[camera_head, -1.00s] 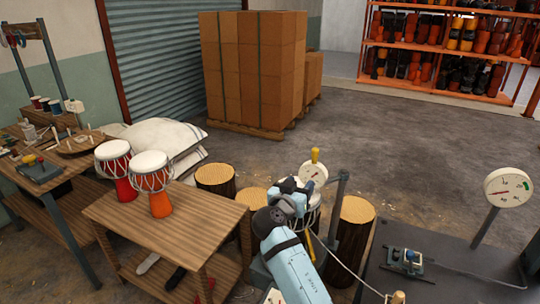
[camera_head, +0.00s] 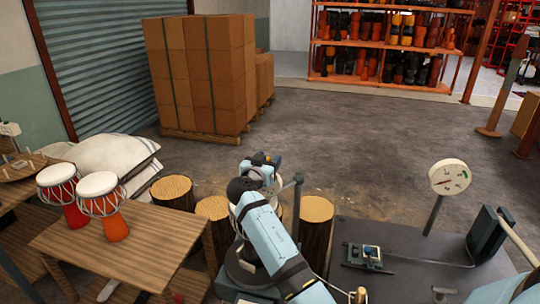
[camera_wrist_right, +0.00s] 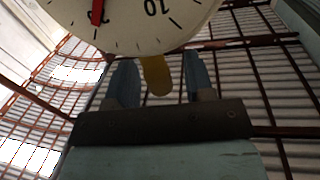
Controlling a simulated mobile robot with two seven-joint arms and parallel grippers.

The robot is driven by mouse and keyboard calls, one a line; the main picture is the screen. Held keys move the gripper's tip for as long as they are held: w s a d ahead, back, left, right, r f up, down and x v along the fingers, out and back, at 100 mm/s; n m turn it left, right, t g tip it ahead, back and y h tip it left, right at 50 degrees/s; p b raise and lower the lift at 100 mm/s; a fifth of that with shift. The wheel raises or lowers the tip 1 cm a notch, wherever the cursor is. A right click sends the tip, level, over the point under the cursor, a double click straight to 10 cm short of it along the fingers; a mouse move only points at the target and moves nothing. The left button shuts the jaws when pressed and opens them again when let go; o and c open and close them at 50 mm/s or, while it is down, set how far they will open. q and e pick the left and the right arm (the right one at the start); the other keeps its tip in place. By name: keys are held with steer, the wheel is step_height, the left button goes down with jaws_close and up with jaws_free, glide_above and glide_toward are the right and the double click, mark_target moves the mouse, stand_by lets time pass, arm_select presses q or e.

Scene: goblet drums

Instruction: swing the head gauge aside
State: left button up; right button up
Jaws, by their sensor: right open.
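The head gauge (camera_wrist_right: 130,22) fills the top of the right wrist view, with a white dial, black marks and a red needle. Its yellow handle (camera_wrist_right: 156,76) hangs below the dial and shows between the two blue fingers. My right gripper (camera_wrist_right: 161,78) is open, with a gap on each side of the handle. My left gripper is not in view.
A second round gauge (camera_head: 449,177) stands on the dark bench (camera_head: 400,236) to the right. Two drums (camera_head: 104,206) stand on the wooden table (camera_head: 125,245) at left. Log stumps (camera_head: 315,232) flank the arm. Stacked boxes (camera_head: 205,75) are behind; open floor lies beyond.

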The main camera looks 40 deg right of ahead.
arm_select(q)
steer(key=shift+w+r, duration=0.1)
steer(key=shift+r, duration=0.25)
arm_select(e)
steer(key=shift+x, duration=0.8)
steer(key=shift+s, duration=0.1)
jaws_close()
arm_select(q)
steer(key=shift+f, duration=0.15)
